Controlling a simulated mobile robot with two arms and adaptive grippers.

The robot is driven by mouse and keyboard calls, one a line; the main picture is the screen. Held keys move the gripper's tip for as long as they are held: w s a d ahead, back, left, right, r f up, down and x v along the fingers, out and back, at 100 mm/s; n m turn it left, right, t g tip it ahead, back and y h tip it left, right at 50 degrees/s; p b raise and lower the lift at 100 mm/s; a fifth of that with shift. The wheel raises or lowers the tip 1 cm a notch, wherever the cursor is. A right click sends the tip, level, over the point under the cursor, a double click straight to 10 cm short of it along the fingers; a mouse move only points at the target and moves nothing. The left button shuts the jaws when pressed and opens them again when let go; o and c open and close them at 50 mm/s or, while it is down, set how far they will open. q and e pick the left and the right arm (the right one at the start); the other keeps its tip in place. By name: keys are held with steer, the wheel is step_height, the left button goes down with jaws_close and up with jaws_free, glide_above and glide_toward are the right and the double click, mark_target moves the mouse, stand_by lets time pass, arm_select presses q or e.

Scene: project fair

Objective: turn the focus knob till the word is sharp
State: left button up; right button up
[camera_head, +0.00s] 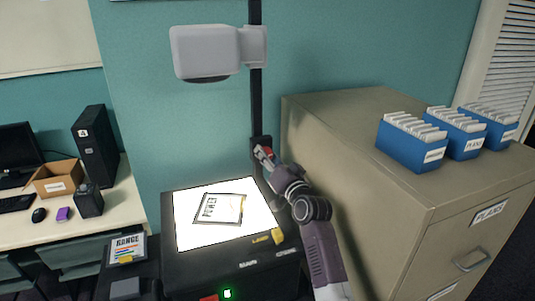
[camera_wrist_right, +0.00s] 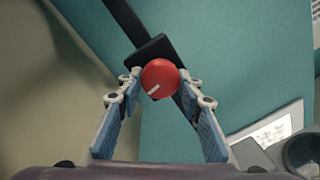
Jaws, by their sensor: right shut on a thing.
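The red focus knob (camera_wrist_right: 160,74) with a white pointer line sits on a black block on the post (camera_head: 256,100) of the overhead projector. My right gripper (camera_head: 264,156) is shut on the knob, with one finger at each side of it in the wrist view. The pointer line slants to the lower left there. The projector's lit glass stage (camera_head: 190,236) carries a framed sheet reading POWER (camera_head: 221,209). The grey projector head (camera_head: 205,52) is above it. The projected word is not in view, so its sharpness cannot be told. My left gripper is not in view.
A beige filing cabinet (camera_head: 340,125) with blue card boxes (camera_head: 412,145) stands close right of my right arm. A desk (camera_head: 125,205) with a cardboard box (camera_head: 58,179) and a black computer tower (camera_head: 95,145) is at the left. A RANGE card (camera_head: 128,246) stands left of the projector.

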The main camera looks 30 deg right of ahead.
steer(key=o, duration=1.2)
steer(key=s+a, duration=0.2)
steer(key=s, duration=0.9)
steer(key=shift+s+f, duration=0.25)
steer(key=shift+s, duration=0.15)
